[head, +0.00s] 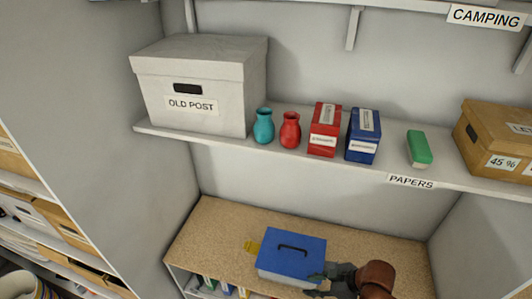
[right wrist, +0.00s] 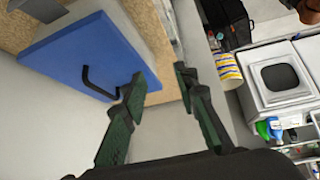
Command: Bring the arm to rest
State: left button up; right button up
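My right gripper (head: 314,284) is at the right end of a box with a blue lid (head: 292,252) and a black handle (head: 292,247). The box stands on the brown lower shelf. In the right wrist view the gripper's two green-grey fingers (right wrist: 158,85) stand apart, with a gap between them. One finger overlaps the edge of the blue lid (right wrist: 85,50) near the handle (right wrist: 95,85); I cannot tell whether they touch. Nothing is visibly gripped. My left gripper is not in view.
The upper shelf holds an OLD POST box (head: 200,85), a teal vase (head: 264,126), a red vase (head: 290,130), red (head: 324,128) and blue (head: 363,135) boxes, a green item (head: 419,148) and a cardboard box (head: 497,138).

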jog(key=s+d+f+m+h, duration=0.4)
jog(key=s+d+f+m, duration=0.25)
jog(key=s+d, duration=0.3)
jog(key=s+d+f+m+h, duration=0.45)
jog(key=s+d+m, duration=0.3)
jog(key=d, duration=0.25)
notch_tip(320, 180, down, 42)
jog(key=s+a+f+n+g+y+b, duration=0.1)
jog(key=s+y+b, duration=0.1)
jog(key=b, duration=0.9)
jog(key=s+f+b, duration=0.4)
jog(key=s+f, duration=0.5)
jog(key=f, duration=0.2)
jog(key=s+f+g+b, duration=0.1)
jog(key=s+f+b, duration=0.2)
jog(key=s+f, duration=0.7)
notch_tip(320, 180, down, 3)
jog(key=shift+r+n+b, duration=0.2)
jog(key=shift+n+b, duration=0.15)
jog(key=shift+n, duration=0.05)
